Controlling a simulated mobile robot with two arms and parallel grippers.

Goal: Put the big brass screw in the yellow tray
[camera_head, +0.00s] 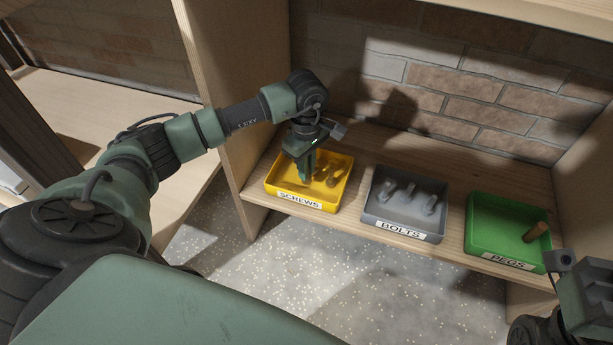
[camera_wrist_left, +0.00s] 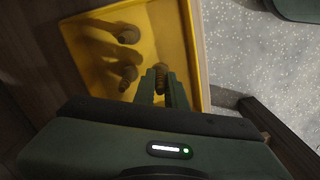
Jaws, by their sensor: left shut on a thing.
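The yellow tray (camera_head: 327,205), labelled SCREWS, stands at the left end of the shelf. My left gripper (camera_head: 305,172) points down over its left part. In the left wrist view the gripper (camera_wrist_left: 162,88) is shut on a brass screw (camera_wrist_left: 161,72), whose ridged end shows between the fingers. The wrist view shows the yellow tray (camera_wrist_left: 180,25) below it. Two other brass screws (camera_wrist_left: 127,34) (camera_wrist_left: 128,75) stand in the tray beside the gripper. I cannot tell whether the held screw touches the tray floor. My right gripper (camera_head: 580,300) is partly in view at the lower right; its fingers are unclear.
A grey tray (camera_head: 405,227) labelled BOLTS holds several bolts, right of the yellow tray. A green tray (camera_head: 490,215) labelled PEGS holds a wooden peg (camera_head: 536,232). A wooden upright (camera_head: 235,90) stands close left of my left gripper, and a brick wall (camera_head: 460,85) is behind.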

